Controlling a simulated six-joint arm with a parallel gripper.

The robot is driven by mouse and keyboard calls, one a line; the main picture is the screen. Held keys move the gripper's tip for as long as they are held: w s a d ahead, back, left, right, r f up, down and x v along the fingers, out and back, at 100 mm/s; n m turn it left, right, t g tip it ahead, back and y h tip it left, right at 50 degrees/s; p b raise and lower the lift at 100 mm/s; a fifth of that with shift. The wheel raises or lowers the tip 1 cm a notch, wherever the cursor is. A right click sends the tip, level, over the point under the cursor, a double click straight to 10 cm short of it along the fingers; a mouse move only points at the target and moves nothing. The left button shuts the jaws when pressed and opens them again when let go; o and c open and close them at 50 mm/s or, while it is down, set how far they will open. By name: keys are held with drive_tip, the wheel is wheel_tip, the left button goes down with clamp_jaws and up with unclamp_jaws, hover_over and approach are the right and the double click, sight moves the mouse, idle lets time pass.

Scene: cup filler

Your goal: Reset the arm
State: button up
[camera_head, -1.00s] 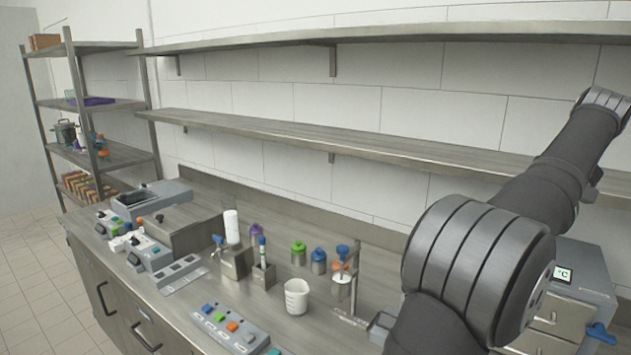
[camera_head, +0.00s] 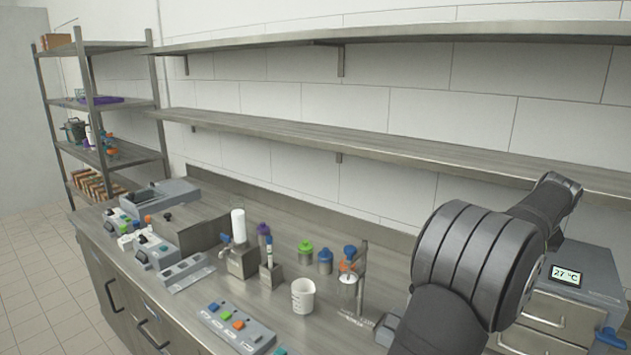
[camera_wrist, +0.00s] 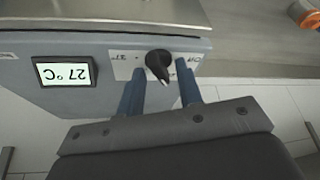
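My gripper (camera_wrist: 161,92) shows in the wrist view as two blue fingers, set apart with no object seen held between them. A black knob (camera_wrist: 158,66) with a white pointer shows between and beyond the fingertips; I cannot tell whether they touch it. The knob is on the front of a grey-blue box whose display (camera_wrist: 65,72) reads 27 °C and appears upside down. In the head view my arm (camera_head: 475,262) fills the lower right, and its gripper is not clearly visible. The same box (camera_head: 590,268) stands behind it at the right.
A white beaker (camera_head: 303,296), a stand (camera_head: 361,285), green-capped (camera_head: 305,252) and blue-capped (camera_head: 325,262) bottles and a button panel (camera_head: 236,328) stand on the bench left of my arm. Long shelves (camera_head: 400,148) run along the wall above. A rack (camera_head: 110,160) stands at far left.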

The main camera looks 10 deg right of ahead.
drive_tip(key=m, duration=0.2)
drive_tip(key=m+g+h, duration=0.1)
drive_tip(key=m, duration=0.1)
drive_tip(key=shift+w+a+f, duration=0.1)
drive_tip(key=shift+w+a, duration=0.05)
drive_tip(key=shift+w+a+m+g+h, duration=0.1)
drive_tip(key=shift+m+g+h, duration=0.15)
drive_tip(key=shift+m, duration=0.6)
drive_tip(key=shift+w+m+g+h, duration=0.1)
drive_tip(key=shift+m+g+h, duration=0.15)
drive_tip(key=shift+m, duration=0.6)
